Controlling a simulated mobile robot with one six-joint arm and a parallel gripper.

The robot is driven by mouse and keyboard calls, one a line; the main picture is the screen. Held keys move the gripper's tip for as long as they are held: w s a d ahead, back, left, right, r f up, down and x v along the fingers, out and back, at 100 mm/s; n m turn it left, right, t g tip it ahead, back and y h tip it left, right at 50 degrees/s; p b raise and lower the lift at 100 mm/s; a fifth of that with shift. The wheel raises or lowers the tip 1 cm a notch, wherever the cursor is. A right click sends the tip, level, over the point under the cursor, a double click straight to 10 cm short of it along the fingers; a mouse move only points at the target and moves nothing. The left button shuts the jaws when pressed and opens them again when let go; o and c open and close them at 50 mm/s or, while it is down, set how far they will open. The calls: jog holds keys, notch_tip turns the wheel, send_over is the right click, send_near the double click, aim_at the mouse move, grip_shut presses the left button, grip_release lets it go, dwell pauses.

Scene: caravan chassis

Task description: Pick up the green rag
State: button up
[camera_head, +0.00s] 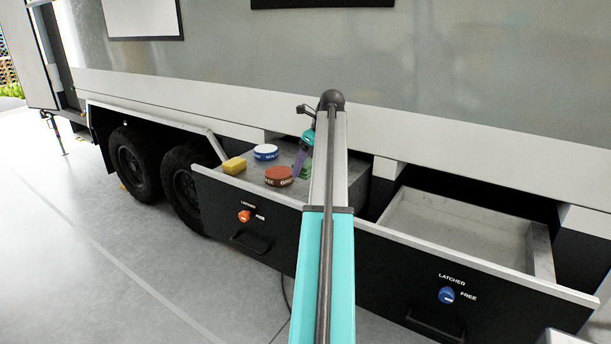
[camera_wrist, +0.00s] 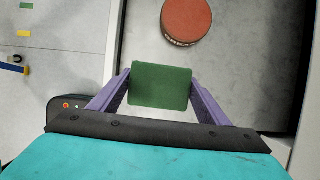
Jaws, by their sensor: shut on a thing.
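The green rag (camera_wrist: 161,86) is a flat, roughly square piece between the two purple fingers of my gripper (camera_wrist: 159,84) in the wrist view. The fingers are shut on its left and right sides. In the head view a small part of the rag (camera_head: 307,171) shows beside my arm, which hides the rest. My gripper (camera_head: 302,163) is over the open left drawer (camera_head: 262,194) there. I cannot tell how far the rag is above the drawer floor.
A red round tin (camera_head: 279,176) is close to the left of the rag in the drawer. A blue round tin (camera_head: 265,152) and a yellow sponge (camera_head: 234,165) are further left. The open right drawer (camera_head: 455,225) looks empty. The caravan wall (camera_head: 450,70) rises behind.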

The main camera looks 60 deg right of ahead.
jog(key=shift+r, duration=0.35)
dwell(0.3)
